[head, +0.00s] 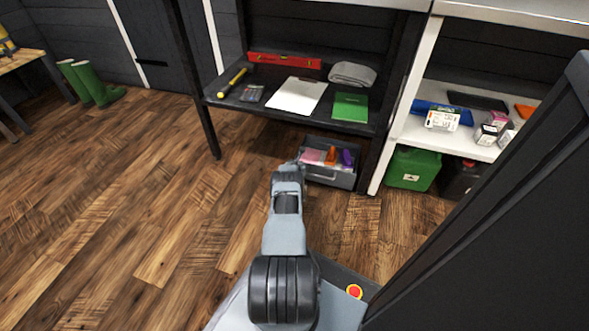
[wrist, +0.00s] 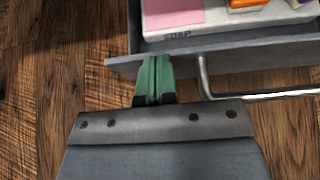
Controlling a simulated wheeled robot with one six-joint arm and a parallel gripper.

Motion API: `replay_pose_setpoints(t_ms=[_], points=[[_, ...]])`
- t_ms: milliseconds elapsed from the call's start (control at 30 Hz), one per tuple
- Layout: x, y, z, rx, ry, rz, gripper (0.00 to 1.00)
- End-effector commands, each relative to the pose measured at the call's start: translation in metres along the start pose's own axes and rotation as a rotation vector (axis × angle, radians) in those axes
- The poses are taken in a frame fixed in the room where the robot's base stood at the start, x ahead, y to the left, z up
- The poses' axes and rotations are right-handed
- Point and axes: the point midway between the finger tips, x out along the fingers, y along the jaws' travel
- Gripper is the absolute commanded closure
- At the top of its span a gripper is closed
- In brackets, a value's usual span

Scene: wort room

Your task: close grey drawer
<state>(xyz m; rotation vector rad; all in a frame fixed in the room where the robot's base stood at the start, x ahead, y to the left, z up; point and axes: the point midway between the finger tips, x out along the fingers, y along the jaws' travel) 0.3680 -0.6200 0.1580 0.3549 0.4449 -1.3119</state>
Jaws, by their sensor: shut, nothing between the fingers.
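The grey drawer (head: 331,179) stands open under the low dark shelf, with a pink item, an orange item and a purple item inside. In the wrist view its front panel (wrist: 240,56) runs across the top, with a metal bar handle (wrist: 262,96) on its near side. My gripper (wrist: 155,62) is shut and empty, its green fingers at the left part of the drawer front, left of the handle. I cannot tell whether the fingertips touch the panel. In the head view my arm's end hides the drawer's left front corner.
The dark shelf (head: 225,103) above the drawer holds a hammer, papers, a green book and a red level. A dark panel (head: 500,220) rises at the near right.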

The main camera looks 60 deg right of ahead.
Motion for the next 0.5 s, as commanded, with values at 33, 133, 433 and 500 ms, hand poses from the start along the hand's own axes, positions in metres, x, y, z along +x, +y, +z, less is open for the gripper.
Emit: replay_pose_setpoints(t_ms=[33, 133, 433, 500], points=[[-0.001, -0.006, 0.009, 0.005, -0.016, -0.010, 1.00], [-0.009, -0.006, 0.008, 0.005, -0.013, -0.010, 1.00], [-0.053, 0.006, -0.009, -0.003, 0.000, 0.005, 1.00], [-0.065, 0.006, -0.010, -0.004, 0.001, 0.006, 1.00]])
